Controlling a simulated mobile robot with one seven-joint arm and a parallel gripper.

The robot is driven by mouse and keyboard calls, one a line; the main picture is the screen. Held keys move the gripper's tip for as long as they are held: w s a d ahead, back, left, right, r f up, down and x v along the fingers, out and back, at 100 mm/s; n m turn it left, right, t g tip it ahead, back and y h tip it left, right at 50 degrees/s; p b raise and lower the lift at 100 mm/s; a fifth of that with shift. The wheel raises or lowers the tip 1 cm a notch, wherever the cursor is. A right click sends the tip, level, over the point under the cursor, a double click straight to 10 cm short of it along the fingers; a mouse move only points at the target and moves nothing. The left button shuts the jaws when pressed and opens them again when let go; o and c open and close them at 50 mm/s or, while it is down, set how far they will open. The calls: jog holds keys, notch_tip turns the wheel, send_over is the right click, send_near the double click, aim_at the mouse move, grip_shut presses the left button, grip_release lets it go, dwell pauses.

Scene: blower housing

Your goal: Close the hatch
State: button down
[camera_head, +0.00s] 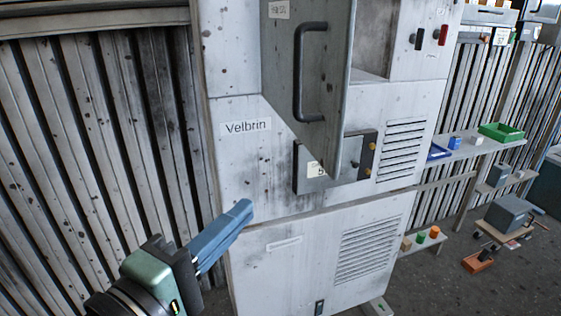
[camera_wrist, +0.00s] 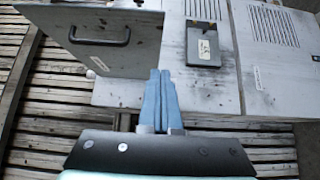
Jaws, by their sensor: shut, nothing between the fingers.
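The hatch (camera_head: 325,75) is a grey door panel with a dark bar handle (camera_head: 299,75). It stands open, swung out from the housing (camera_head: 235,180), with the opening (camera_head: 372,40) partly visible to its right. The hatch also shows in the wrist view (camera_wrist: 110,60), at upper left, with its handle (camera_wrist: 100,40). My gripper (camera_head: 243,212) has blue fingers, shut and empty. It is below and left of the hatch, in front of the housing, apart from the handle. In the wrist view the fingers (camera_wrist: 158,80) point toward the housing near the hatch's lower edge.
A dark bracket-like box (camera_head: 340,165) juts from the housing below the hatch. Vent grilles (camera_head: 402,150) are at right. Shelves (camera_head: 470,150) with a green tray (camera_head: 501,132) and small blocks stand farther right. A corrugated wall (camera_head: 100,140) is at left.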

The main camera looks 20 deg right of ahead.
jog(key=p, duration=0.3)
send_near(318, 162)
jog(key=w, duration=0.4)
jog(key=d+p, duration=0.2)
jog(key=d, duration=0.1)
jog(key=shift+d+r, duration=0.1)
jog(key=shift+r, duration=0.1)
jog(key=shift+d+f, duration=0.1)
jog(key=shift+d, duration=0.4)
